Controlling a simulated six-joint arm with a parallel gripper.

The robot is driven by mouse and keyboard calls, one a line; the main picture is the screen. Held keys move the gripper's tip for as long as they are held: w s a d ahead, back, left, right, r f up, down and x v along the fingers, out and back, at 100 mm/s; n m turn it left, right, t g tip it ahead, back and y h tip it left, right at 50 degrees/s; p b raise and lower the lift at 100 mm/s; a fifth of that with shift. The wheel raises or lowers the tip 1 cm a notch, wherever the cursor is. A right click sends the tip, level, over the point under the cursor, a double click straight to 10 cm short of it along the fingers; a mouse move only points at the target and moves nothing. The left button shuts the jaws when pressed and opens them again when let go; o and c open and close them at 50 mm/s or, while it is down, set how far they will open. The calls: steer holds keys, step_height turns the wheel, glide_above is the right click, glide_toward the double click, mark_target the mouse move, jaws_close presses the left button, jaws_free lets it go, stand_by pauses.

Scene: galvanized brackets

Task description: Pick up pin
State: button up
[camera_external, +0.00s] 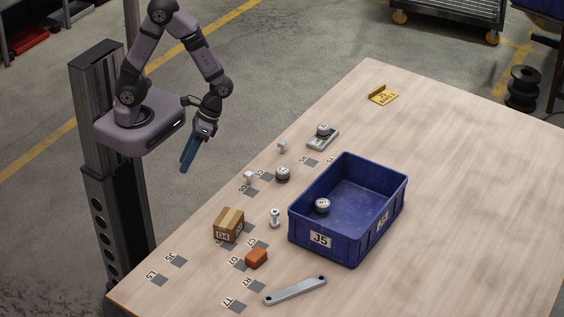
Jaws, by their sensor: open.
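A small silver pin-like piece (275,218), narrow in the middle and wider at both ends, stands upright on the table left of the blue bin. It looks like the pin, though it is small in this view. My gripper (187,162), with blue fingers, hangs up and to the left of it, near the table's left edge and well apart from it. The gripper is open and holds nothing that I can see. The gap between the fingers is hard to make out.
A blue bin (345,247) marked J5 holds a round metal piece (322,205). A cardboard box (229,225), an orange block (256,258) and a grey bar (295,290) lie near the pin. Another round piece (283,174) stands behind it. The table's right side is clear.

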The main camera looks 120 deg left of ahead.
mark_target(246, 173)
steer(key=w+a+f+n+t+h+b, duration=0.1)
steer(key=a+f+n+t+b, duration=0.1)
steer(key=n+t, duration=0.3)
steer(key=w+a+f+n+t+h+b, duration=0.2)
steer(key=a+f+n+t, duration=0.2)
steer(key=n, duration=0.3)
steer(key=w+a+f+n+t+h+b, duration=0.1)
steer(key=a+f+n+t+b, duration=0.2)
steer(key=a+n+t, duration=0.2)
steer(key=shift+w+f+n+t, duration=0.2)
steer(key=shift+f+n+t, duration=0.2)
steer(key=shift+n+t, duration=0.5)
steer(key=s+a+f+n+t+y+b, duration=0.2)
steer(key=a+f+n+t+y+b, duration=0.3)
steer(key=a+n+y, duration=0.25)
steer(key=shift+n, duration=0.35)
steer(key=shift+w+b, duration=0.4)
steer(key=shift+w, duration=3.25)
steer(key=shift+r, duration=0.1)
jaws_close()
